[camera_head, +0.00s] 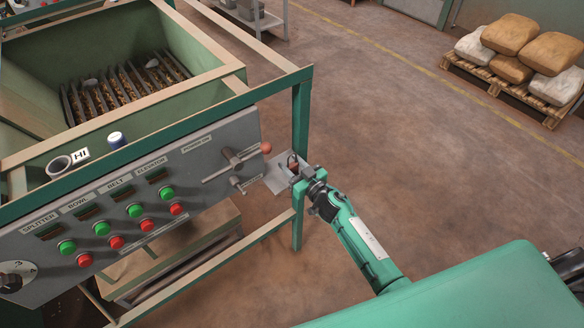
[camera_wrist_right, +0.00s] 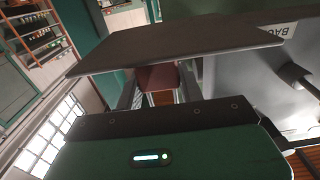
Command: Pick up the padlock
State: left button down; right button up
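The padlock (camera_head: 294,166) shows in the head view as a small reddish body with a dark loop above it, beside a small grey plate at the right end of the control panel. In the right wrist view its red-brown body (camera_wrist_right: 157,76) lies between my fingers, partly hidden by the grey plate. My right gripper (camera_head: 298,173) is at the padlock, with one finger on each side of it. The fingers are apart, but I cannot tell whether they press on it. My left gripper is not in view.
The grey plate (camera_head: 277,184) is close to my right gripper, and it spans the wrist view (camera_wrist_right: 170,45). A green post (camera_head: 300,120) stands close by.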

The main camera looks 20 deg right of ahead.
jog(key=c, duration=0.4)
jog(key=shift+r, duration=0.1)
jog(key=shift+r, duration=0.6)
notch_tip(320, 180, up, 11)
jog(key=p, duration=0.3)
notch_tip(320, 180, up, 8)
jog(key=shift+f, duration=0.2)
